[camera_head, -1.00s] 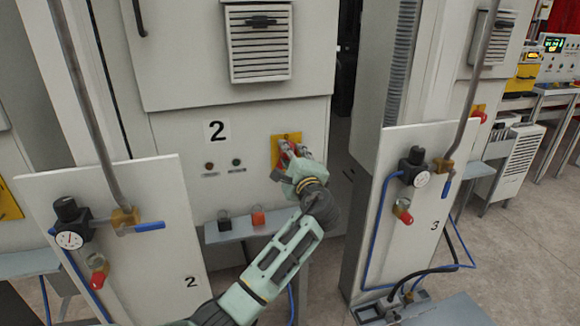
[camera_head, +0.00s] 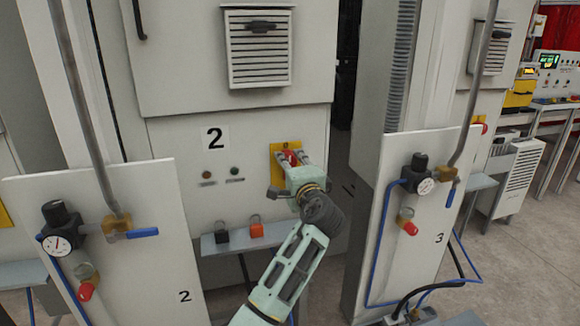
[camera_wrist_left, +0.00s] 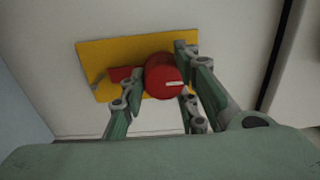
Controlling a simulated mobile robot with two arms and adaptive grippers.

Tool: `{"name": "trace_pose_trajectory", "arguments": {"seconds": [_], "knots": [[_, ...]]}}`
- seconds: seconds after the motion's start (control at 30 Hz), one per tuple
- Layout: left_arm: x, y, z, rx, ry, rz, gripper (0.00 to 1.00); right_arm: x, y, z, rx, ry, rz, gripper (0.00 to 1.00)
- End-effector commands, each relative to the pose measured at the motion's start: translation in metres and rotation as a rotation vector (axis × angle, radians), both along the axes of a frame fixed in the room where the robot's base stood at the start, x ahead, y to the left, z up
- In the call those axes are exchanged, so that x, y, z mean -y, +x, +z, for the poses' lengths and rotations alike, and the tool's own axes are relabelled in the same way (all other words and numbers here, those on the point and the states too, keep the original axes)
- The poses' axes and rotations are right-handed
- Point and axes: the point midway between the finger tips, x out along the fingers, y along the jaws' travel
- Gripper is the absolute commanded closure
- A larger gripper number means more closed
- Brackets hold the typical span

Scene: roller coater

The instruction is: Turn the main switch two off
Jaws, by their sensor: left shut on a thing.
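The main switch two is a red rotary knob on a yellow plate (camera_head: 279,153) on the grey cabinet marked 2. In the left wrist view the red knob (camera_wrist_left: 163,77) sits between the fingers, with a white mark on its face pointing right. The yellow plate (camera_wrist_left: 105,55) shows behind it. My left gripper (camera_head: 292,158) reaches the knob from the front and is shut on it; in the wrist view the gripper (camera_wrist_left: 163,82) has one finger on each side. In the head view the gripper hides most of the knob. My right gripper is not in view.
A small shelf (camera_head: 236,244) with a black padlock (camera_head: 222,232) and an orange padlock (camera_head: 257,228) is below the switch. White panels marked 2 (camera_head: 150,250) and 3 (camera_head: 440,205), with gauges and valves, stand at left and right.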

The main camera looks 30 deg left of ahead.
Motion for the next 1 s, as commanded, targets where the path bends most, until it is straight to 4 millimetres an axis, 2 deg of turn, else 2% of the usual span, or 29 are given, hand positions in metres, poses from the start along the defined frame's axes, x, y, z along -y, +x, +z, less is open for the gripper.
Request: {"name": "trace_pose_trajectory", "arguments": {"seconds": [0.03, 0.17, 0.2, 0.37, 0.67, 0.87, 1.0], "knots": [[0.001, 0.0, -0.011, -0.016, -0.014, 0.002, 0.97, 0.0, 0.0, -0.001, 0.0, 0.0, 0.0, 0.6], [0.001, 0.0, -0.011, -0.016, -0.014, 0.002, 0.97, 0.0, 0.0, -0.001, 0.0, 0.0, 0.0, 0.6], [0.001, 0.0, -0.011, -0.016, -0.014, 0.002, 0.69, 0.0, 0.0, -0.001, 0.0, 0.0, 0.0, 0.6], [0.001, 0.0, -0.01, -0.014, -0.012, 0.002, 0.56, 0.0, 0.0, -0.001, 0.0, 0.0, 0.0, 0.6], [0.003, -0.002, -0.005, -0.007, -0.006, 0.001, 0.56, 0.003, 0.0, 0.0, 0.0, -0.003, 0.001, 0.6], [0.025, -0.02, -0.005, -0.006, -0.008, -0.002, 0.56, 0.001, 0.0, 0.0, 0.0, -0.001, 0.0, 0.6], [0.049, -0.04, -0.006, -0.008, -0.01, -0.002, 0.56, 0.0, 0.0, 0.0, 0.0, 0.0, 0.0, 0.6]]}}
